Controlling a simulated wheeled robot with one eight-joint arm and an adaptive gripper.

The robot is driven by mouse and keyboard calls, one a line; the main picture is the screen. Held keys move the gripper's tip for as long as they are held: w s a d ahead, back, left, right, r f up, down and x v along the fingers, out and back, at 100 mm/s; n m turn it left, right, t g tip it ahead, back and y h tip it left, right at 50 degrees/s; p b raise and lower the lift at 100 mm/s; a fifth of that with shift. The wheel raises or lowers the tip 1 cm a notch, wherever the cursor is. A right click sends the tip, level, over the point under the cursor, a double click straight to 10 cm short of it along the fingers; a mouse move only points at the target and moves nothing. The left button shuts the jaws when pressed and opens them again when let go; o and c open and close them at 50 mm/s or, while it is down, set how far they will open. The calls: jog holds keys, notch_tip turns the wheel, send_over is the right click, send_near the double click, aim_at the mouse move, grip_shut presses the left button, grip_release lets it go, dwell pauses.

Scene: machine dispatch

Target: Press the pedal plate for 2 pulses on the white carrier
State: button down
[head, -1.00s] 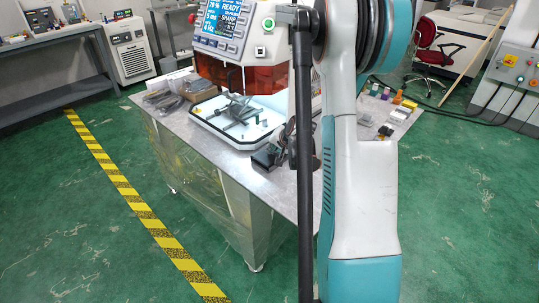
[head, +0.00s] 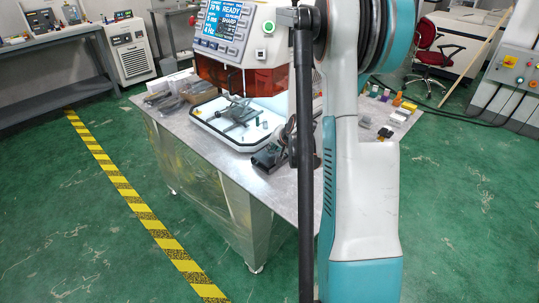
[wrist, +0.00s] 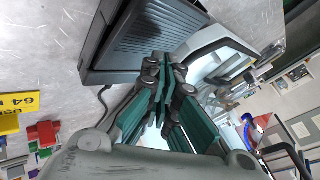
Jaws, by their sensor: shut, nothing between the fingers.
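The pedal plate (wrist: 150,35) is a black ribbed plate in a dark housing, at the top of the wrist view. In the head view the pedal (head: 266,161) lies on the grey table in front of the machine. My gripper (wrist: 166,68) is shut and empty, with its fingertips beside the pedal's near end; I cannot tell whether they touch it. In the head view my gripper (head: 291,142) is partly hidden behind my arm. A white, dark-rimmed board (head: 205,121) under the machine bears a grey fixture; I cannot tell whether it is the white carrier.
The machine (head: 240,72) has an orange window, and its blue screen (head: 222,20) reads READY. Several small coloured blocks (head: 397,99) lie right of my arm. The table's front left is clear.

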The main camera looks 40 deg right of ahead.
jog(key=shift+r, duration=0.25)
jog(key=shift+d+r+p, duration=0.15)
jog(key=shift+r+p, duration=0.65)
jog(key=shift+r, duration=0.45)
jog(key=shift+d+r+p, duration=0.15)
jog(key=shift+r+p, duration=0.65)
jog(key=shift+r, duration=0.45)
dwell(0.3)
jog(key=r+p, duration=0.1)
jog(key=p, duration=0.1)
jog(key=r+p, duration=0.1)
jog(key=p, duration=0.1)
jog(key=r+p, duration=0.1)
jog(key=p, duration=0.1)
jog(key=shift+d+r+p, duration=0.25)
jog(key=shift+r+p, duration=0.15)
jog(key=shift+f, duration=0.15)
jog(key=b, duration=0.6)
send_over(274, 154)
jog(key=f, duration=0.8)
jog(key=shift+a, duration=0.3)
jog(key=shift+f, duration=0.35)
